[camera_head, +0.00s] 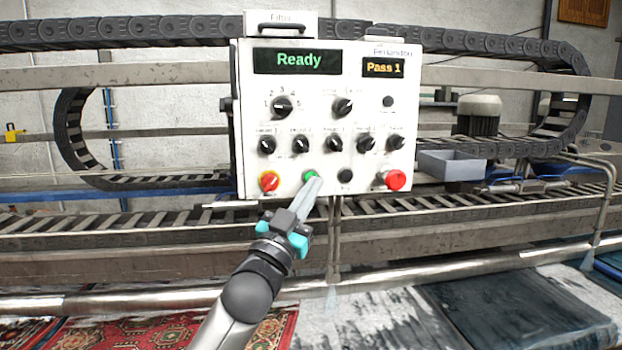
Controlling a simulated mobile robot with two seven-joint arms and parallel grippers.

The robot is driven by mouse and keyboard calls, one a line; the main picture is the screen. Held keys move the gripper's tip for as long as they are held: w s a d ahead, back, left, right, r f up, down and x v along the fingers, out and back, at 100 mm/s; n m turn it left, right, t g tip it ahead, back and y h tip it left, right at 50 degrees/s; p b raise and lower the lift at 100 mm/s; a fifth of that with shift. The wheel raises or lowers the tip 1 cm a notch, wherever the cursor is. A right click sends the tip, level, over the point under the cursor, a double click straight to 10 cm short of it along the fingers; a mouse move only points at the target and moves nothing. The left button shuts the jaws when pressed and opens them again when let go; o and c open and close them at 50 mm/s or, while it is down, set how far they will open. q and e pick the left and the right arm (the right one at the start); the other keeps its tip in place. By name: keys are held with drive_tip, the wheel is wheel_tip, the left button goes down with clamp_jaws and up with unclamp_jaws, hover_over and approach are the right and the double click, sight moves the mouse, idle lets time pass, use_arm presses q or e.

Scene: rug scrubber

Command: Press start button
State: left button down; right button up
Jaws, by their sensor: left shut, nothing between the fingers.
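The white control panel (325,158) stands upright in the middle of the view. Its left display (299,61) reads "Ready" in green, and its right display (383,68) reads "Pass 1". The green button (310,175) is on the bottom row, between a red-and-yellow switch and a black button. My left gripper (314,184) is shut and empty, with its fingertips at the lower edge of the green button. The tips cover part of the button, and I cannot tell whether they touch it. My right gripper is not in view.
The red-and-yellow switch (269,182), black button (345,175) and red mushroom button (395,180) are close by on the same row. Several black knobs sit above. Behind are metal rails and a black cable chain (70,130). Rugs (170,333) lie below.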

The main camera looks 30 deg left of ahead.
use_arm(q)
drive_tip(key=shift+w+a, duration=0.25)
drive_tip(key=shift+w, duration=0.1)
